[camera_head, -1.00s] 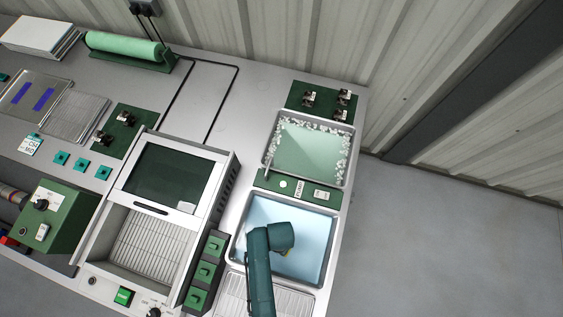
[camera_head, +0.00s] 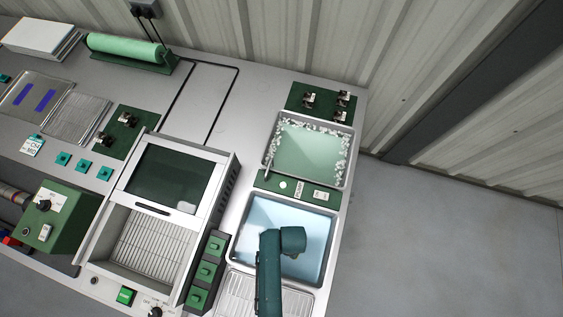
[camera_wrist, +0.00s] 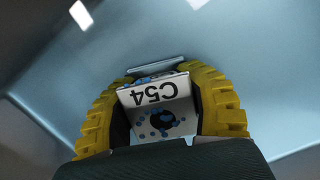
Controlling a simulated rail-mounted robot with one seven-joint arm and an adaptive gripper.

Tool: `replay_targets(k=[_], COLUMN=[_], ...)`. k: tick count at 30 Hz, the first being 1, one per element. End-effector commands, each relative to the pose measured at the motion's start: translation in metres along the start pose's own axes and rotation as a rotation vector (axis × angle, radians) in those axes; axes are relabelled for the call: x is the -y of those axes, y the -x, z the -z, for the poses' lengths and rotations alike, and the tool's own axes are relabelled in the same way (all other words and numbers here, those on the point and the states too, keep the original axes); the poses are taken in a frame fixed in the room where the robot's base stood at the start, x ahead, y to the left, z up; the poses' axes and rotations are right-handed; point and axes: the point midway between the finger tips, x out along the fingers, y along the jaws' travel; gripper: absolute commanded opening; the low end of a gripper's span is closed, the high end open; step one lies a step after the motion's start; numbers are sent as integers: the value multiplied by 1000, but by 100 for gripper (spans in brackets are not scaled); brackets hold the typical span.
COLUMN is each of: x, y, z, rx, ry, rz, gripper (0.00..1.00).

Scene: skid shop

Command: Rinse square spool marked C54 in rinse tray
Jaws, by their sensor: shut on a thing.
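The square spool marked C54 (camera_wrist: 157,98) shows in the wrist view with its label upside down. It is white, with a dark round hole and several blue specks or drops on its face. My gripper (camera_wrist: 160,108) has yellow ribbed fingers, shut on the spool from both sides. The rinse tray (camera_head: 333,228), a metal basin with light blue liquid, lies at the lower right of the head view. My arm reaches over it and hides the spool and gripper there. In the wrist view, pale blue tray surfaces surround the spool. I cannot tell how deep the spool sits.
Behind the rinse tray is a tray of greenish liquid with foam (camera_head: 312,150). A green panel (camera_head: 297,190) lies between them. A slotted drain rack (camera_head: 240,290) is in front, green blocks (camera_head: 207,270) at left. A windowed machine (camera_head: 165,180) stands further left.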

Motion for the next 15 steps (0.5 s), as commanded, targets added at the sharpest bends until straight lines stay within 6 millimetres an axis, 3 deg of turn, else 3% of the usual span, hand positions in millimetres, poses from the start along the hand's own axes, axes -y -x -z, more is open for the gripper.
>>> replay_targets(k=[5,15], x=[0,0], y=[4,34], z=[0,-5], rx=[-1,0], ry=[0,0], rz=[0,0], gripper=[7,7])
